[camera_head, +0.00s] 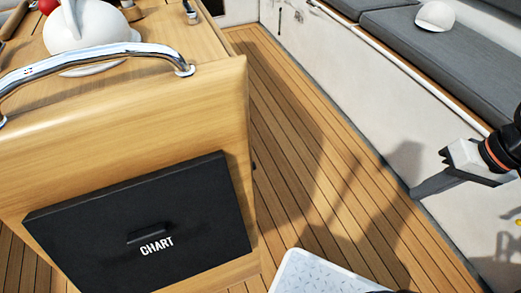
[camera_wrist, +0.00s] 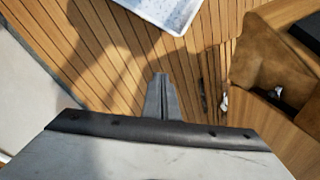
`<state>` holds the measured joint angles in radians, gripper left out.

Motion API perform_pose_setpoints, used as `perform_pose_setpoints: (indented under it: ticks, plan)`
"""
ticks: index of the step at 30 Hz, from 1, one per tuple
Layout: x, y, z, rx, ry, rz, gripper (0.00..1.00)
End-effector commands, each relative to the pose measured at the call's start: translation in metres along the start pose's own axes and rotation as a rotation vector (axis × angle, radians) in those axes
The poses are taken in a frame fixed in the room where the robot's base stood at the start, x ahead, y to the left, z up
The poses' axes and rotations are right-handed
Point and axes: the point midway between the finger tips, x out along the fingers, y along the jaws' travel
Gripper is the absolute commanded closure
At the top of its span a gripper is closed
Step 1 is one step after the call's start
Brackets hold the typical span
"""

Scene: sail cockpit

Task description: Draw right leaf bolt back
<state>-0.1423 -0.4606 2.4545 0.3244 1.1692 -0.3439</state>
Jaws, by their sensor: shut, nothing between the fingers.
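My gripper (camera_head: 418,190) is at the right edge of the head view, in front of the white seat side. It is empty and apart from the table. In the wrist view its two grey fingers (camera_wrist: 162,82) are pressed together above the planked floor. The wooden cockpit table (camera_head: 215,95) stands at the left of the head view, with a chrome grab rail (camera_head: 95,55) across its near end. A small dark part (camera_head: 254,165) shows at its right side; I cannot tell whether it is the bolt. No bolt can be made out clearly.
A black CHART locker (camera_head: 140,225) is on the table's near end. A white speckled tray (camera_head: 310,275) lies low in front. A grey-cushioned bench (camera_head: 430,45) bearing a white cap (camera_head: 436,17) runs along the right. The teak floor (camera_head: 325,150) between table and bench is clear.

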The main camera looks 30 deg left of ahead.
Motion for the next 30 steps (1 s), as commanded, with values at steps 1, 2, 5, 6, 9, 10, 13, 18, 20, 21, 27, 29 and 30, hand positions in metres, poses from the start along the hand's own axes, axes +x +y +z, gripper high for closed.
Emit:
perform_pose_setpoints:
  ticks: [1,2,5,6,9,10,13,18,20,21,27,29,30]
  plan:
    - [0.005,-0.007,-0.004,-0.020,-0.030,-0.031,1.00]
    - [0.007,-0.012,-0.006,-0.033,-0.046,-0.051,1.00]
    - [0.014,-0.027,-0.013,-0.076,-0.098,-0.117,1.00]
    - [0.017,-0.034,-0.016,-0.094,-0.117,-0.145,1.00]
    - [0.023,-0.050,-0.023,-0.135,-0.165,-0.213,1.00]
    - [0.025,-0.054,-0.025,-0.147,-0.177,-0.234,1.00]
    - [0.031,-0.070,-0.032,-0.188,-0.220,-0.305,1.00]
    - [0.041,-0.098,-0.044,-0.251,-0.285,-0.429,1.00]
    - [0.045,-0.107,-0.049,-0.273,-0.304,-0.473,1.00]
    - [0.047,-0.114,-0.052,-0.286,-0.317,-0.504,1.00]
    - [0.059,-0.146,-0.067,-0.348,-0.371,-0.656,1.00]
    - [0.062,-0.155,-0.072,-0.365,-0.383,-0.702,1.00]
    - [0.065,-0.161,-0.075,-0.375,-0.392,-0.734,1.00]
